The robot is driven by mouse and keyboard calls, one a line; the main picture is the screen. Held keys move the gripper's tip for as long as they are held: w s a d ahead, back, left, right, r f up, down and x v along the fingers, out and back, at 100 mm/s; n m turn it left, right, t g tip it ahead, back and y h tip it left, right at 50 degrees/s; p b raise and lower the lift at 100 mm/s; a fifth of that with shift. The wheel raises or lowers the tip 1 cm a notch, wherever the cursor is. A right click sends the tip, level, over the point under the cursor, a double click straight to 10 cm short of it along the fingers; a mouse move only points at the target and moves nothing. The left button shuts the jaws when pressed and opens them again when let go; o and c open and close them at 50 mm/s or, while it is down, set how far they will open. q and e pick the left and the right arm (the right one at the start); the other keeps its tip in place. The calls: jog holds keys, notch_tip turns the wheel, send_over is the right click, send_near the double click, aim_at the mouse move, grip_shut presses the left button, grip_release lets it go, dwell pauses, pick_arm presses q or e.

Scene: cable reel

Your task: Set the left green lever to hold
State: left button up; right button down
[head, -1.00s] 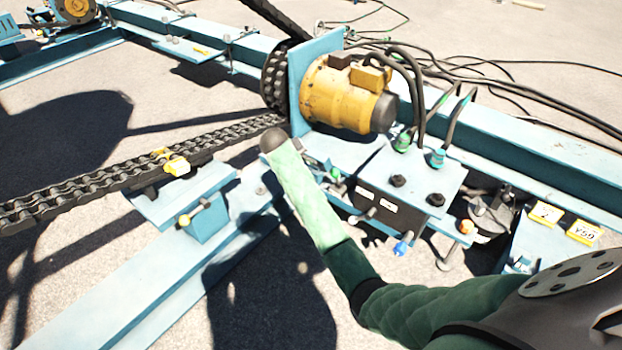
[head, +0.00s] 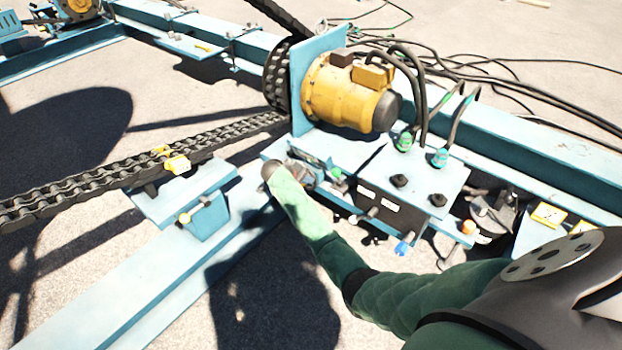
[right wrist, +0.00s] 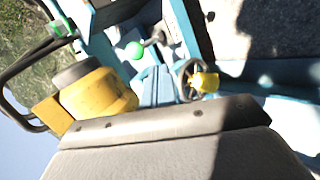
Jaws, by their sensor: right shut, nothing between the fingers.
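The green lever's round knob (head: 336,173) sits on the blue frame below the yellow motor, just right of my right forearm in the head view. The right wrist view shows a green ball knob (right wrist: 134,50) on a short metal stem. My right arm reaches in from the lower right, and the dark end of my right gripper (head: 271,169) is left of the knob and apart from it. It is shut and empty; its fingertips are hard to make out. Its grey body fills the bottom of the right wrist view. My left gripper is out of view.
The yellow motor (head: 345,95) stands behind the lever. A control box with a blue knob (head: 401,248) and an orange knob (head: 468,227) is to the right.

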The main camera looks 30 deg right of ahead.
aim_at(333, 172)
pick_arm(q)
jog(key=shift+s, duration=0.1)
pick_arm(e)
jog(key=w+d+f, duration=0.1)
jog(key=d+f, duration=0.3)
jog(key=d, duration=0.5)
jog(key=shift+w+d+f, duration=0.2)
jog(key=shift+w+d, duration=0.15)
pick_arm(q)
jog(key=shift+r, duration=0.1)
pick_arm(e)
jog(key=shift+r, duration=0.1)
